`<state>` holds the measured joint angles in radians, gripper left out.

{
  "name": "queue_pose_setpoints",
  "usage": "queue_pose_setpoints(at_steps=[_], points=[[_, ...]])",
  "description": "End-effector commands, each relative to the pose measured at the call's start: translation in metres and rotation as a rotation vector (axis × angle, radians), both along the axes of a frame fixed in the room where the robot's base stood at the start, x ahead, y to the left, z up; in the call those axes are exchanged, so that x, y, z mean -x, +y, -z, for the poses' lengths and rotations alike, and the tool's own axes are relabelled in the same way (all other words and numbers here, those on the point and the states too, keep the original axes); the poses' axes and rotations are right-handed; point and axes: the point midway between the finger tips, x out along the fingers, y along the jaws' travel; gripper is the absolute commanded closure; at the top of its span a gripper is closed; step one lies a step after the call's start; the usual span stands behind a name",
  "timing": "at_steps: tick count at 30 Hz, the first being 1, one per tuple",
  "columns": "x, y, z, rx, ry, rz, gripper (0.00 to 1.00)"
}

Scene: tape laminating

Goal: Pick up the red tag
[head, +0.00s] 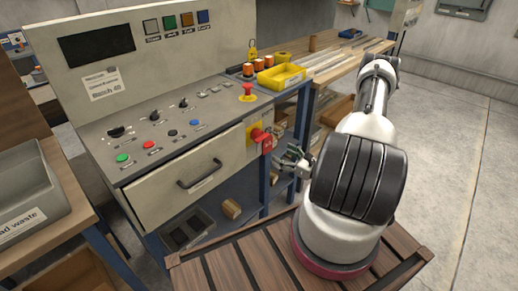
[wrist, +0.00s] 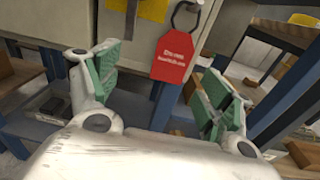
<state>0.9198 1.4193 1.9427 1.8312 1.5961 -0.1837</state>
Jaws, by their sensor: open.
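The red tag (wrist: 175,58) hangs from a dark ring at the cabinet's corner in the wrist view. It has white printed text and lies between my finger pads in the picture, apart from both. In the head view the red tag (head: 267,146) shows small, below a red switch knob (head: 258,134) on a yellow plate. My gripper (wrist: 160,93) is open and empty, its green-padded fingers spread wide. In the head view my gripper (head: 293,160) is just right of and a little below the tag. My arm hides part of the bench behind it.
The grey control cabinet (head: 200,165) has a drawer with a dark handle (head: 200,175) left of the tag. A blue frame post (head: 302,110) stands behind my gripper. A yellow bin (head: 281,77) sits on the bench. A grey waste bin (head: 30,195) is far left. Open floor lies right.

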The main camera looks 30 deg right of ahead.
Motion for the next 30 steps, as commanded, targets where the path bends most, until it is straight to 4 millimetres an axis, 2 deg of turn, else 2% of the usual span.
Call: queue_pose_setpoints(at_steps=[4,11,21,29,30], points=[[-0.009,-0.008,-0.007,0.011,-0.035,0.045,0.2],[-0.034,0.0,-0.009,0.016,-0.042,0.041,0.2],[-0.079,0.01,-0.013,0.016,-0.04,0.04,0.2],[-0.083,0.011,-0.013,0.015,-0.04,0.041,0.2],[-0.083,0.011,-0.013,0.015,-0.04,0.041,0.25]])
